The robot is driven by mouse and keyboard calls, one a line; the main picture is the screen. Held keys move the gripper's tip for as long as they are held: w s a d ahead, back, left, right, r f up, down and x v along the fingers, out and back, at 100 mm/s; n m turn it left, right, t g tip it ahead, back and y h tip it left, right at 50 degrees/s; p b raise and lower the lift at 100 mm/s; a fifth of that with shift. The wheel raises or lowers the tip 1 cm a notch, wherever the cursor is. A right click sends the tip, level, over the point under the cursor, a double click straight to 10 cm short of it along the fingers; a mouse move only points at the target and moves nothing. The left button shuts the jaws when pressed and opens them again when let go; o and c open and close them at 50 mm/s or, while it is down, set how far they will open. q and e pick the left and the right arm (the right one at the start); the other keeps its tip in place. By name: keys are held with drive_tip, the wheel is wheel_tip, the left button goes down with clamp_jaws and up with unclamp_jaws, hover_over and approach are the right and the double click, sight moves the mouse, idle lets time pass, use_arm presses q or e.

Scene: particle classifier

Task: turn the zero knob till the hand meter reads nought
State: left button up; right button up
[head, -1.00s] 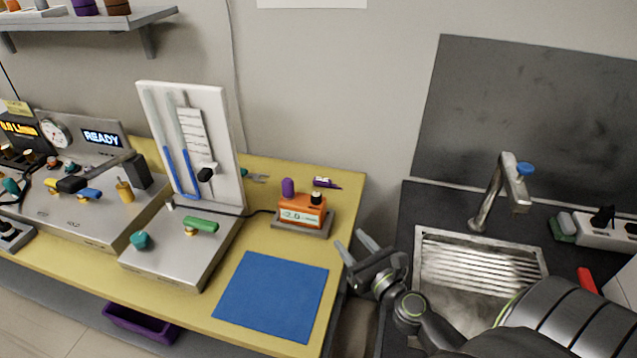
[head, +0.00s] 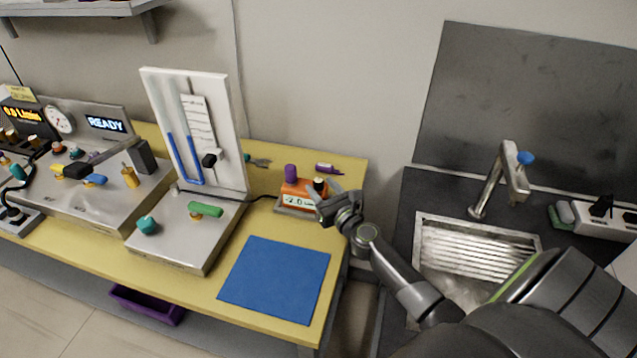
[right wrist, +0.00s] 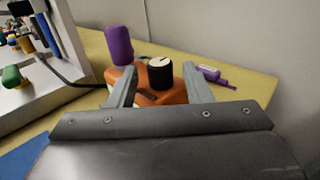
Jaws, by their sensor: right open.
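The orange hand meter (head: 291,197) sits in a grey cradle on the yellow bench, and its display seems to read -2.0. A purple cap or knob (head: 291,171) stands on its left side. The zero knob (right wrist: 160,71), black with a cream top and a dark pointer line, stands on the meter's top; it also shows in the head view (head: 320,185). My right gripper (right wrist: 160,84) is open at the meter. Its fingers lie left and right of the zero knob, apart from it. My left gripper is in neither view.
A blue mat (head: 275,279) lies in front of the meter. A white manometer board (head: 213,120) on a steel base stands to the left. A purple marker (head: 328,168) lies behind the meter. The sink (head: 470,255) is at the right.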

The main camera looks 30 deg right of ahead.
drive_tip(key=shift+w+d+f, duration=0.1)
drive_tip(key=shift+w, duration=1.2)
drive_tip(key=shift+c, duration=0.2)
drive_tip(key=c, duration=0.9)
